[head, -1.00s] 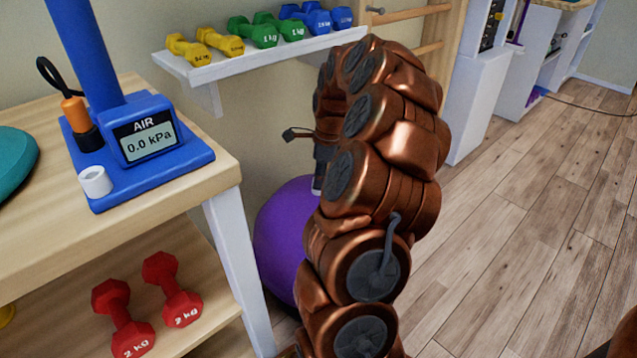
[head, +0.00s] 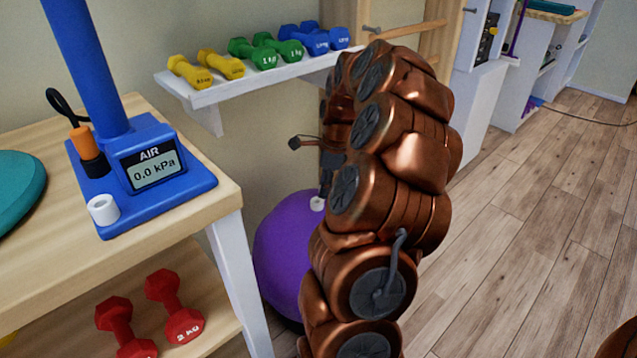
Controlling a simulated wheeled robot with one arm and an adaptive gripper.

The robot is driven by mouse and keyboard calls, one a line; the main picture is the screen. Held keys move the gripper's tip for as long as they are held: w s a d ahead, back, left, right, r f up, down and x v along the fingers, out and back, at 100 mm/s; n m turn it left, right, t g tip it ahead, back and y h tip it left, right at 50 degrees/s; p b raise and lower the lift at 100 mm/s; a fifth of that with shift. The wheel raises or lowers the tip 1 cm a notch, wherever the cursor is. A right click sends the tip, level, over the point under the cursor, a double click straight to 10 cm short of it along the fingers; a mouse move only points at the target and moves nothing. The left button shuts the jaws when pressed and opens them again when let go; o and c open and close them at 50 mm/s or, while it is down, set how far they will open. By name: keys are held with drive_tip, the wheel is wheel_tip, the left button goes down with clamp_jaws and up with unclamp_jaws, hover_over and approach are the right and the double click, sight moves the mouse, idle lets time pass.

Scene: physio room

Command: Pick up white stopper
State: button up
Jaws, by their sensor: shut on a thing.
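The white stopper (head: 317,203) is a small white piece at the top of the purple ball (head: 287,243). My gripper (head: 324,190) is at the ball's top, partly hidden behind my copper arm. It is shut on the stopper, whose lower end shows just below the fingers. I cannot tell whether the stopper still sits in the ball or is just clear of it.
Red dumbbells (head: 175,308) lie below. A wall shelf (head: 215,92) holds coloured dumbbells. Floor at right is clear.

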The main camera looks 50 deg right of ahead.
drive_tip(key=s+d+r+p, duration=0.1)
drive_tip(key=s+d+p, duration=0.1)
drive_tip(key=s, duration=1.1)
drive_tip(key=shift+s+r+p, duration=0.15)
drive_tip(key=shift+s+p, duration=0.1)
drive_tip(key=shift+p, duration=0.35)
